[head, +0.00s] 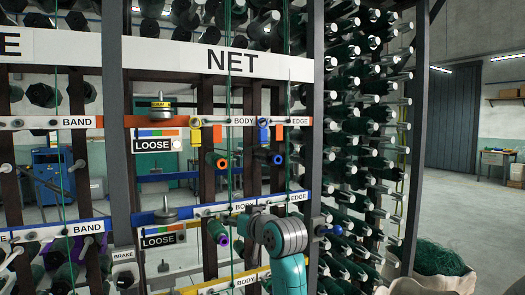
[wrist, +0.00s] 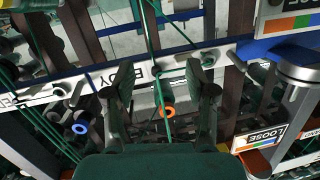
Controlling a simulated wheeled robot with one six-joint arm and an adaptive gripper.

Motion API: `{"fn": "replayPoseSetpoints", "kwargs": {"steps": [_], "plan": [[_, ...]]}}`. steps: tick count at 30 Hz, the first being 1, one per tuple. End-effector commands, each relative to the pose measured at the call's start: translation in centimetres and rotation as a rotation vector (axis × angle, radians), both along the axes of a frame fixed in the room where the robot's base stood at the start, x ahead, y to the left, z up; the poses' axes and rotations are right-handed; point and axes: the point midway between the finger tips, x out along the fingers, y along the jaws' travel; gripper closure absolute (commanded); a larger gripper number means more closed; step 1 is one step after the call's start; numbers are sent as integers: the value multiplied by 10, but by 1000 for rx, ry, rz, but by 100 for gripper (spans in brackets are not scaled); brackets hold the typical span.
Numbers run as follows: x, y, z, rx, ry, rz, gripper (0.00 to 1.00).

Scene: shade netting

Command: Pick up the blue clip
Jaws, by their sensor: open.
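A small blue clip (head: 263,132) hangs on the red-ended upper rail in the head view, between the BODY and EDGE labels. An orange piece sits just right of it. I cannot make the clip out clearly in the wrist view. My gripper (wrist: 164,75) is open, its two dark fingers apart, with a green thread and an orange-ringed spool (wrist: 168,112) showing between them. In the head view my arm's end is at the lower, blue-ended rail, below and near the clip; its fingers are hard to see there.
A yellow clip (head: 196,135) hangs left on the same rail. A blue-ringed spool (head: 277,159) and the orange-ringed one stick out below. Vertical green threads cross the rails. LOOSE signs (head: 158,140) and weights stand left. A dense spool rack (head: 360,130) stands right; open floor lies beyond.

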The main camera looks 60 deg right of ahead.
Motion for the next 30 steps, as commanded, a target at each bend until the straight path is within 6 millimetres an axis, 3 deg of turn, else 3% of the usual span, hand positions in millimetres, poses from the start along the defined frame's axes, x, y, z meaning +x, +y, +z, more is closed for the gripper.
{"fn": "replayPoseSetpoints", "kwargs": {"steps": [1,9,15,18,22,30], "plan": [[-7,-11,28,-15,-4,-12,44],[-52,-42,147,-68,18,-57,44],[-88,-49,213,-103,41,-89,44],[-100,-49,233,-114,51,-99,44],[-108,-49,245,-120,58,-105,44],[-79,-67,242,-119,61,-105,44]]}}
